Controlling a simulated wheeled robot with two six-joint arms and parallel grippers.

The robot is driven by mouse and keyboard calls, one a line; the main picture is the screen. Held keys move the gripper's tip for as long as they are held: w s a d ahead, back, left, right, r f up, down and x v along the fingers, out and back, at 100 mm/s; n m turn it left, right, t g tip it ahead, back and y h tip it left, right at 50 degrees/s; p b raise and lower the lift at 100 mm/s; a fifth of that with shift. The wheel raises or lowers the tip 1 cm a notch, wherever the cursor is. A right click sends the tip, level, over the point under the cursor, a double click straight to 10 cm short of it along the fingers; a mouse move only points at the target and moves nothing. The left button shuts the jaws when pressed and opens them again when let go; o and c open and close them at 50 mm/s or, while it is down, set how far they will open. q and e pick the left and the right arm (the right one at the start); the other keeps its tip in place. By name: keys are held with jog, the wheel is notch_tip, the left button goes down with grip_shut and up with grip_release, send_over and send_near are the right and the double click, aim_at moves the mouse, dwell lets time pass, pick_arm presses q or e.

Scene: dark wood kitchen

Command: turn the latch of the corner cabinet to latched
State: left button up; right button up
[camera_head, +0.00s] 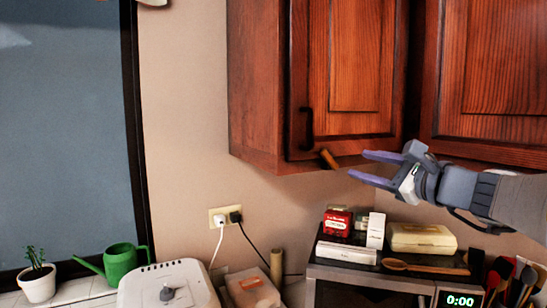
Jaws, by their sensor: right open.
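The corner cabinet (345,60) is reddish-brown wood and hangs on the wall at the upper middle; its door looks closed. The latch (328,159) appears to be a small light-brown wooden piece at the door's lower edge, tilted down to the right. A dark curved handle (307,128) sits on the door's left side, just above. My right gripper (358,164) reaches in from the right with its two purple fingers apart and empty. Its fingertips are a little to the right of the latch, with a visible gap in the picture. My left gripper is not in view.
A second cabinet door (490,70) is at the right. Below are a microwave (375,284) with several small boxes on top, a utensil group (510,280) and a white appliance (165,285). A green watering can (120,262) stands left. The wall left of the cabinet is clear.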

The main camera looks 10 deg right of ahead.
aim_at(329, 157)
jog(key=p+x, duration=0.3)
jog(key=x, duration=0.5)
jog(key=shift+w+a+p, duration=0.2)
jog(key=shift+w+p, duration=0.05)
jog(key=shift+p, duration=0.05)
jog(key=shift+w+a+f, duration=0.1)
jog(key=shift+w+a, duration=0.05)
jog(key=shift+w, duration=0.3)
grip_shut()
